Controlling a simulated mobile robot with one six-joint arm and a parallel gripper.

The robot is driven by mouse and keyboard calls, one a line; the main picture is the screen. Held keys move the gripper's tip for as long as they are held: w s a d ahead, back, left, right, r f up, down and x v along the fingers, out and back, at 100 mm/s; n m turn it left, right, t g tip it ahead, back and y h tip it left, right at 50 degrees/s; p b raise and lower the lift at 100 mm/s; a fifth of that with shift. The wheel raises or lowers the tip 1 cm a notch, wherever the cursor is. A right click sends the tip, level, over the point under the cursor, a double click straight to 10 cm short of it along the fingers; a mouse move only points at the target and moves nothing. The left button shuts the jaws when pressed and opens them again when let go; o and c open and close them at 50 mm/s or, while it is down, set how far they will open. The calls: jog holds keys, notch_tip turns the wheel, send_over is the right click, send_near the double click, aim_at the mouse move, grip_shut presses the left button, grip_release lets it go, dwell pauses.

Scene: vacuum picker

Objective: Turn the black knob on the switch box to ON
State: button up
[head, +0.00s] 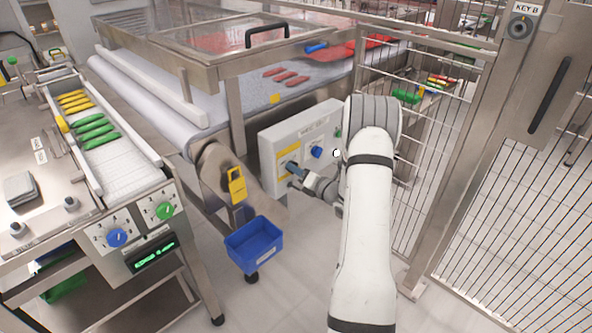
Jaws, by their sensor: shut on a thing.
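The switch box (303,131) is a light grey box at the end of the conveyor, with yellow labels, a blue knob (317,152) and a green button (338,133) on its face. My gripper (293,169) is at the left part of that face, below a yellow label, and is shut on the black knob. The fingers cover most of the black knob, so its pointer and setting cannot be read. My arm comes in from the lower right and hides the right end of the box.
A yellow padlock-shaped tag (237,186) hangs left of the box, above a blue bin (254,243). A wire fence (515,210) stands close on the right. A cucumber conveyor (115,155) with its own knobs is at left. Floor is free below the box.

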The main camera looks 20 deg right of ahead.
jog(key=shift+s+a+f, duration=0.1)
jog(key=shift+s+f, duration=0.05)
jog(key=shift+f, duration=0.1)
jog(key=o, duration=0.5)
jog(key=shift+o, duration=0.4)
jog(key=shift+r, duration=0.1)
jog(key=v, duration=0.7)
jog(key=shift+s+d, duration=0.2)
jog(key=shift+s, duration=0.15)
